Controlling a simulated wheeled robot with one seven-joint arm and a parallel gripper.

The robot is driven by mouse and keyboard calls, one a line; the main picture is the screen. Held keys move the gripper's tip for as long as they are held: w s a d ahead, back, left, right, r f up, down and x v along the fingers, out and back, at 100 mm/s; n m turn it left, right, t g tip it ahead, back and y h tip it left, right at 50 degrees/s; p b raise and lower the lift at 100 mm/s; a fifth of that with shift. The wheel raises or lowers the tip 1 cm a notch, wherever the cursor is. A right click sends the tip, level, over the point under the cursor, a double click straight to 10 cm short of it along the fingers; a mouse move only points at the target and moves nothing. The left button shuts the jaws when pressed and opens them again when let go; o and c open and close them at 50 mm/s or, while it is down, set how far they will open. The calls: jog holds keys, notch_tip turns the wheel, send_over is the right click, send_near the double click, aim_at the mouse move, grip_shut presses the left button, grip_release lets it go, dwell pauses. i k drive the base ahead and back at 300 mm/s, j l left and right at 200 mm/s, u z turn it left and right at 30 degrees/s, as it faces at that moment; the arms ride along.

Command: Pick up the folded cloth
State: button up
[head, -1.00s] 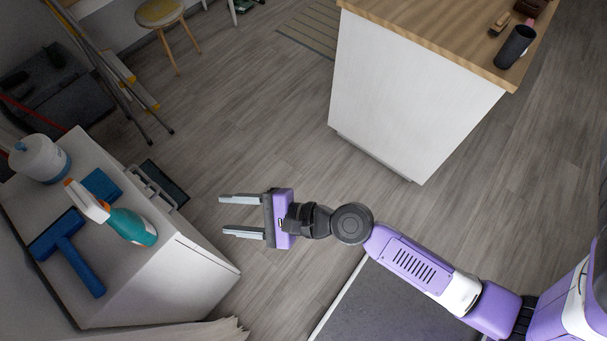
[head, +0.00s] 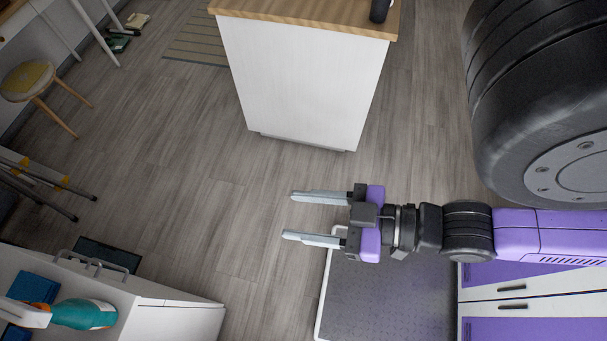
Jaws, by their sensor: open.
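A flat blue square (head: 34,287), which looks like the folded cloth, lies on top of the white cabinet (head: 150,322) at the lower left. The spray bottle is close beside it. My gripper (head: 290,215) is open and empty, with its two grey fingers apart and pointing left. It is in the air over the floor, to the right of the cabinet and well away from the blue square. Nothing is between the fingers.
A teal spray bottle (head: 85,314) is on the cabinet, with part of another blue object (head: 14,334) at the picture's edge. A white counter (head: 300,85) with a wooden top stands behind. A stool (head: 28,82) is at the upper left. Open floor lies between.

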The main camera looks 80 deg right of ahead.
aim_at(28, 286)
jog(key=u, duration=1.5)
jog(key=z, duration=0.45)
jog(key=l+z, duration=0.15)
jog(key=z, duration=0.3)
jog(key=i+z, duration=0.1)
jog(key=z, duration=0.35)
jog(key=i+l, duration=1)
jog(key=l+z, duration=0.05)
